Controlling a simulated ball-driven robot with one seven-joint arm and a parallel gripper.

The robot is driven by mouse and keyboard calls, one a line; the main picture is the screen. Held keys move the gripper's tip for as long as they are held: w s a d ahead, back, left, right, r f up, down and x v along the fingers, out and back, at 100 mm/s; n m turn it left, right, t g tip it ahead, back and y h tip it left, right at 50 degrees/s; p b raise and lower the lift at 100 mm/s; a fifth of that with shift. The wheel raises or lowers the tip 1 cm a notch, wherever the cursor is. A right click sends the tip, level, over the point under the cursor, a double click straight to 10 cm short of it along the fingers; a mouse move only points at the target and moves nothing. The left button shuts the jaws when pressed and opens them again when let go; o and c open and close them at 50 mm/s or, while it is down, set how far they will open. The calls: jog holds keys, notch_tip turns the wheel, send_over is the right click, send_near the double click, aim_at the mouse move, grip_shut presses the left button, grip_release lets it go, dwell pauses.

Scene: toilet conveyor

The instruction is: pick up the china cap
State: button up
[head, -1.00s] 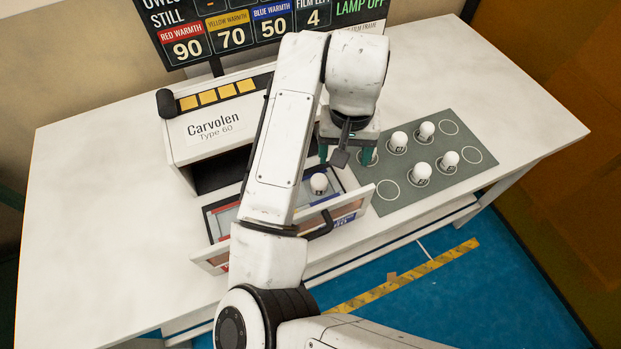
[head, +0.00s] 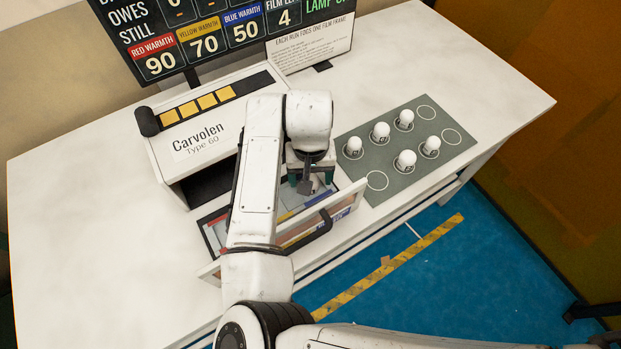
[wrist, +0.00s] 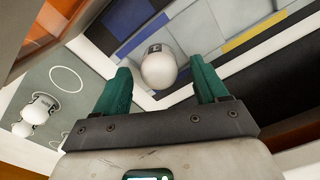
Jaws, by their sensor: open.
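A white rounded china cap (wrist: 159,68) with a small dark mark stands in the open drawer. In the wrist view it shows between the two green fingertips of my gripper (wrist: 160,76), with gaps on both sides. In the head view my gripper (head: 311,182) is over the drawer and hides this cap. The jaws are open and I see no grip on the cap. Several similar white caps stand on the grey mat (head: 395,185) to the right, one of them at its front (head: 405,160).
The drawer (head: 212,228) is pulled out beneath the white Carvolen machine (head: 200,141), with a raised front panel and dark handle (head: 318,228). A display board (head: 160,50) stands behind. The white table (head: 80,200) is clear at left.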

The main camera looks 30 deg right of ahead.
jog(key=shift+f, duration=0.6)
jog(key=c, duration=1.2)
